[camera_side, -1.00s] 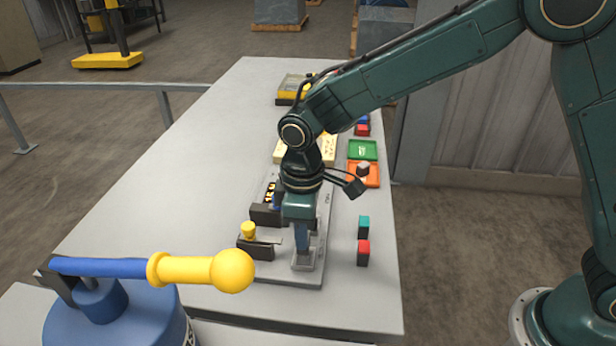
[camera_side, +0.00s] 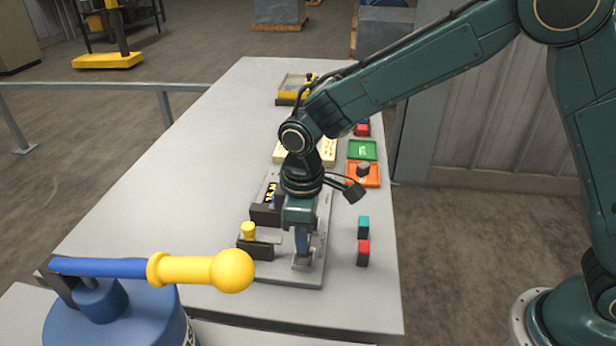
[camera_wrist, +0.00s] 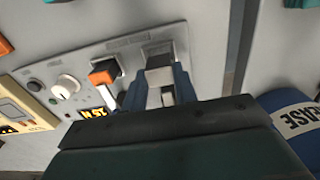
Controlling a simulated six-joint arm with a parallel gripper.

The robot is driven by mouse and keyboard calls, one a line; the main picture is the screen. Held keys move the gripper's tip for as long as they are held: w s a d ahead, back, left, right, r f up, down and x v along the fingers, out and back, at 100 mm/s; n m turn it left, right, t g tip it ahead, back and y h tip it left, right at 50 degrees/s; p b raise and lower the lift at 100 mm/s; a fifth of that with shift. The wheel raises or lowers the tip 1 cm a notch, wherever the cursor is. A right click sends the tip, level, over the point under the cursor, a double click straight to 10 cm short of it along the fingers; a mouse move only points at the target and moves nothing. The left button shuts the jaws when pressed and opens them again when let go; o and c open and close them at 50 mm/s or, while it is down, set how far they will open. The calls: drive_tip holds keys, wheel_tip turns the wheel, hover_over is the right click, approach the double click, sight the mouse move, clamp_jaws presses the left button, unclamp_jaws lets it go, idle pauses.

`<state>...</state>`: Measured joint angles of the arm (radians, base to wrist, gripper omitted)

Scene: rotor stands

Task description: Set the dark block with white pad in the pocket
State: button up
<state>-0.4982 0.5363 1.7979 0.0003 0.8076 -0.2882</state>
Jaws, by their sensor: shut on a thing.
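My gripper (camera_side: 302,257) is shut on a small block at the front right end of the grey fixture plate (camera_side: 322,215). The block (camera_wrist: 160,68) shows between the blue fingers in the wrist view, with a pale grey-white face and a darker part. The fingers hide most of it in the side view. The pocket (camera_wrist: 160,47) is a grey-rimmed square recess on the plate, directly at the fingertips. The block is at or just above it; I cannot tell how deep it sits.
Green (camera_side: 363,150) and orange (camera_side: 372,182) trays lie farther back. A blue lever with a yellow handle (camera_side: 200,270) is in front.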

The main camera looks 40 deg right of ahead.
drive_tip(key=shift+f, duration=1.3)
idle(1.9)
drive_tip(key=o, duration=1.5)
drive_tip(key=shift+o, duration=0.2)
drive_tip(key=shift+r, duration=0.15)
drive_tip(key=shift+r, duration=3.85)
